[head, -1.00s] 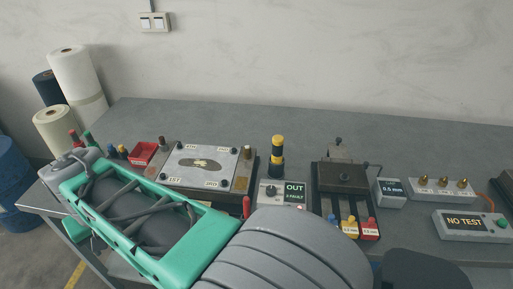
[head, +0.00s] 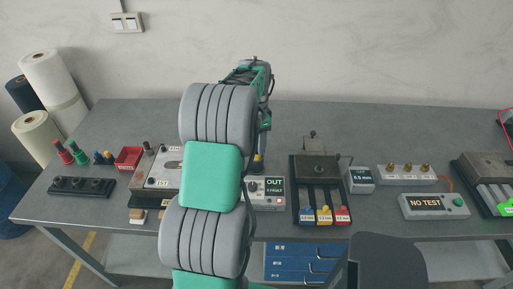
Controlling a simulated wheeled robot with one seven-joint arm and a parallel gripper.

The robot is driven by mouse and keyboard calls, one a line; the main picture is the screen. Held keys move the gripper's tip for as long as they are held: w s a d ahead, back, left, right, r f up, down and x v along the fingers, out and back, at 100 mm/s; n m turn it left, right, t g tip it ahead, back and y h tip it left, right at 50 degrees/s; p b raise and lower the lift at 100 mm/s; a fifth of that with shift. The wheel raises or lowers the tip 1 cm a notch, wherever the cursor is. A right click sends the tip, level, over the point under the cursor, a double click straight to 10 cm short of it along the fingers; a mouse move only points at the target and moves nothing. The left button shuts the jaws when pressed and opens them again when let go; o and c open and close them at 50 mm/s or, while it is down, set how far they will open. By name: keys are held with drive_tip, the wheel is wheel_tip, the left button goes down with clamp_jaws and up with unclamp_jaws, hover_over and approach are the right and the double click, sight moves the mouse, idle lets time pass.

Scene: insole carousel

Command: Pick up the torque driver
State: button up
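A yellow-and-black upright thing (head: 258,163), which may be the torque driver, stands behind the small OUT box. My arm covers most of it, so I cannot tell its full shape. My arm rises through the middle of the head view, and its green-and-grey far part is above the back of the table. My gripper is hidden behind my arm, and its fingers do not show.
On the grey table (head: 340,117) stand a partly covered metal plate fixture (head: 145,182), the OUT box (head: 266,194), a dark block fixture (head: 316,168) and a NO TEST box (head: 434,206). A red bin (head: 129,158) is at left.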

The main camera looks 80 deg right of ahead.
wheel_tip(320, 180, down, 2)
drive_tip(key=shift+f, duration=0.25)
clamp_jaws()
idle(0.5)
drive_tip(key=shift+r, duration=0.1)
